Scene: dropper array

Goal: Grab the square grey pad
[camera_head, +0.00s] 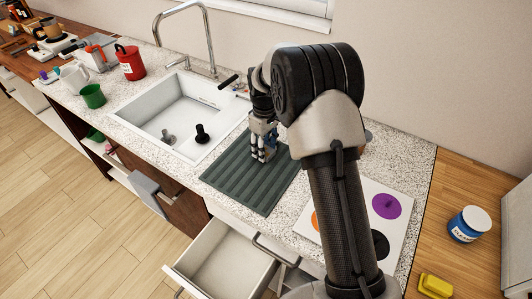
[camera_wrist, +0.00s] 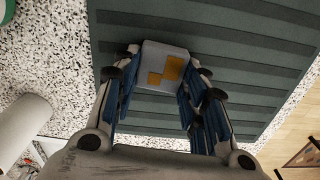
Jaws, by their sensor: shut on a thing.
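A pale grey, square-faced pad (camera_wrist: 152,58) with orange patches sits between the fingers of my gripper (camera_wrist: 162,78) in the wrist view. The fingers are shut on its two sides. In the head view, my gripper (camera_head: 262,154) points down over the dark ribbed mat (camera_head: 225,178), right of the sink. The pad is mostly hidden by the fingers there. I cannot tell whether the pad touches the mat, which also shows beneath it in the wrist view (camera_wrist: 250,60).
The sink (camera_head: 150,122) with dark stoppers lies left of the mat. An open drawer (camera_head: 225,268) juts out below the counter. A white board (camera_head: 395,205) with coloured discs lies to the right. A blue jar (camera_head: 468,226) and yellow item (camera_head: 435,286) stand on the wooden top.

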